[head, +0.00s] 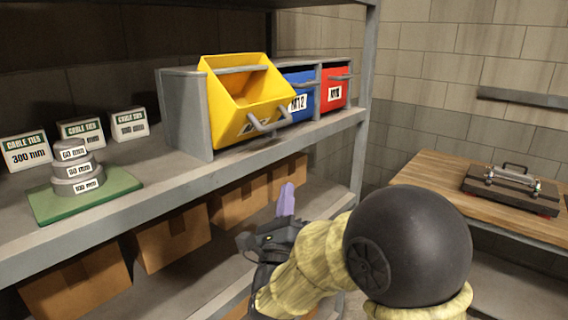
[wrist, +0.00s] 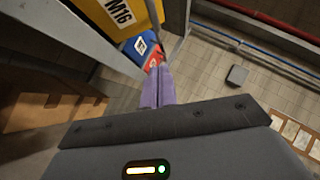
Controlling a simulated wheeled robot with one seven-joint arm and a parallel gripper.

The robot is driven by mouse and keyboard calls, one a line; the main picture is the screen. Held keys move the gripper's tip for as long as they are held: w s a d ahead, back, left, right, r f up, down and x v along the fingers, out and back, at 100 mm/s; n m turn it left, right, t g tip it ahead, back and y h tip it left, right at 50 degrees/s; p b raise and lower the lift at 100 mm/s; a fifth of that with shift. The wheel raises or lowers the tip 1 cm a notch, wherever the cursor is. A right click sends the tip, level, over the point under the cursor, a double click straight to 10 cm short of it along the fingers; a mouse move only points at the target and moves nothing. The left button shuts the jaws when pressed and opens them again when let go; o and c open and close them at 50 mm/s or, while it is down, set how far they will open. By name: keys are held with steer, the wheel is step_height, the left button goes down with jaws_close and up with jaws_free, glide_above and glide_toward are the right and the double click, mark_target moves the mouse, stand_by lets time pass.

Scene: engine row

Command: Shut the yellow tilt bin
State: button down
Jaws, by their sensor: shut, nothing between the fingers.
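The yellow tilt bin (head: 247,100) is tipped forward and open in a grey rack (head: 187,112) on the upper shelf, with a grey handle on its front. In the wrist view the yellow bin (wrist: 128,12) shows at the top, with an M16 label. A blue bin (head: 302,95) and a red bin (head: 334,89) stand to its right and look shut. My gripper (head: 287,198) has purple fingers that are shut and empty. It is below and in front of the upper shelf, apart from the yellow bin. The fingers also show in the wrist view (wrist: 157,88).
The shelf edge (head: 200,178) runs between my gripper and the bins. Cable tie boxes (head: 82,133) and stacked grey weights on a green mat (head: 112,196) are at left. Cardboard boxes (head: 172,237) fill the lower shelf. A bench (head: 440,186) with a toolbox (head: 510,188) is at right.

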steer(key=a+r+p+x, duration=0.1)
steer(key=a+p+x, duration=0.1)
steer(key=p+x, duration=0.7)
steer(key=shift+w+r+p, duration=0.35)
steer(key=shift+w+r, duration=0.75)
steer(key=shift+r, duration=0.15)
steer(key=shift+b, duration=1.15)
